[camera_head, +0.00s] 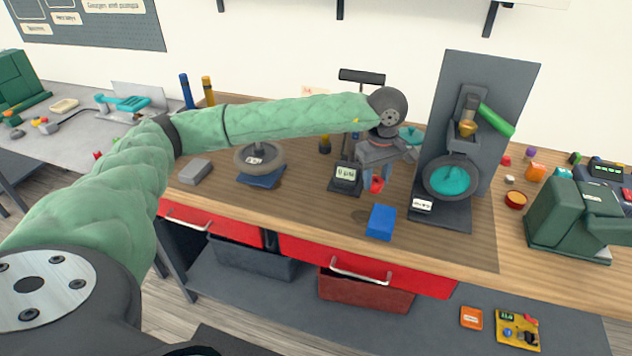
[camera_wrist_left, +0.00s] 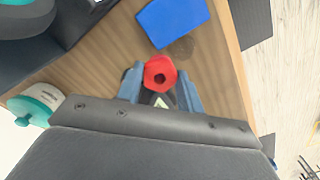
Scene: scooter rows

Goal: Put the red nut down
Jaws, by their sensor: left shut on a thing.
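The red nut (camera_head: 377,184) is held between the fingertips of my left gripper (camera_head: 377,182), above the wooden bench top. The nut appears apart from the bench, but the exact height is hard to tell. My right gripper is not in view.
A blue block (camera_head: 381,222) lies in front of the nut; it also shows in the left wrist view (camera_wrist_left: 172,20). A wheel stand (camera_head: 447,180) is to the right, a small display unit (camera_head: 345,177) to the left. Bare wood (camera_head: 310,205) lies front left.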

